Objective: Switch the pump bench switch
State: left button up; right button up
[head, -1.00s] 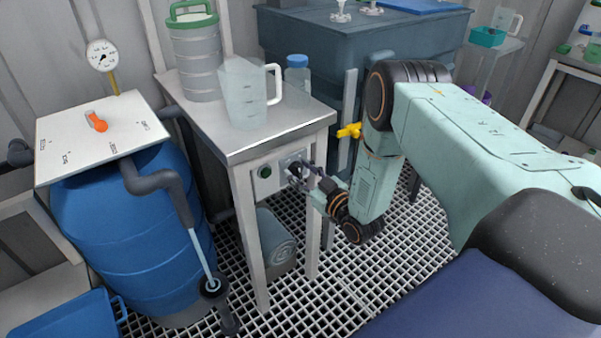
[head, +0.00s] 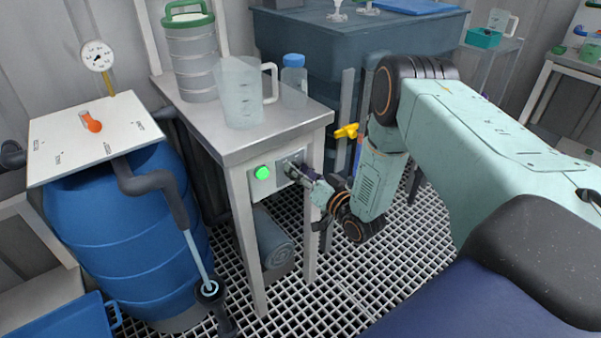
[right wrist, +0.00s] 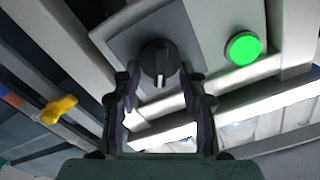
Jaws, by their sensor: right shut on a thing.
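The pump bench (head: 240,128) is a grey table with a switch panel on its front. The panel carries a green lamp (head: 262,172), which is lit bright; it also shows in the right wrist view (right wrist: 243,48). The black rotary switch (right wrist: 159,62) is beside the lamp, with a light pointer mark on it. My right gripper (head: 296,169) is at the switch, and its fingers (right wrist: 159,85) stand on either side of the knob, shut on it. In the head view the gripper mostly hides the knob. My left gripper is not in view.
A clear jug (head: 240,95), a blue-capped bottle (head: 294,82) and a green-lidded canister (head: 190,55) stand on the bench top. A blue barrel (head: 130,235) with an orange-handled valve board (head: 70,140) is to the left. A yellow tap (head: 346,131) is close to my right arm.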

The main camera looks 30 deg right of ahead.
jog(key=shift+r, duration=0.15)
dwell(0.3)
jog(key=o, duration=1.1)
jog(key=shift+s, duration=0.1)
jog(key=s, duration=0.8)
jog(key=s+d, duration=0.1)
jog(key=s, duration=0.2)
jog(key=shift+s, duration=0.4)
jog(key=shift+f, duration=0.2)
